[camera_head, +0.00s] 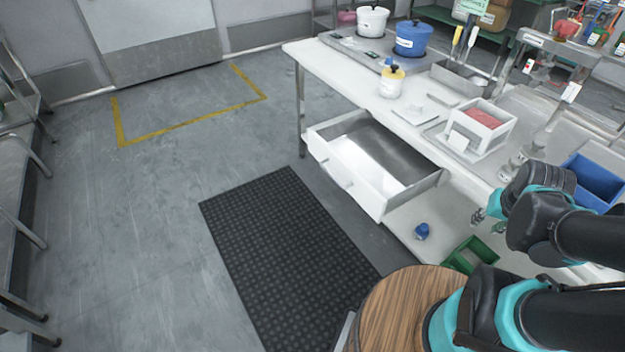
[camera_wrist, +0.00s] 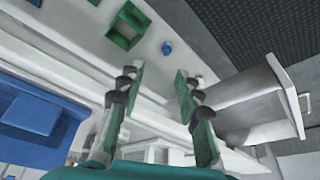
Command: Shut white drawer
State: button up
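The white drawer (camera_head: 345,177) is pulled far out from under the white counter (camera_head: 340,70) in the head view, with a bare grey inside and a handle on its front. It also shows at the right of the wrist view (camera_wrist: 283,95). My gripper (camera_head: 488,221) is to the right of the drawer, apart from it, near the counter's front edge. In the wrist view my gripper (camera_wrist: 158,75) has its two green-padded fingers spread with nothing between them. The drawer lies to the right of the fingers there.
A green crate (camera_head: 472,254) and a small blue item (camera_head: 422,231) lie below the counter, right of the drawer. A blue bin (camera_head: 594,182) and a white box (camera_head: 482,126) stand on the counter. A black mat (camera_head: 285,250) covers floor before the drawer; a round wooden top (camera_head: 400,310) is nearer.

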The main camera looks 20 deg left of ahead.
aim_at(382, 172)
jog(key=i+u, duration=0.15)
jog(key=u, duration=0.3)
jog(key=i+l+u, duration=0.1)
jog(key=u, duration=0.4)
jog(key=i+l+u, duration=0.1)
jog(key=l+u, duration=0.15)
jog(key=u, duration=0.2)
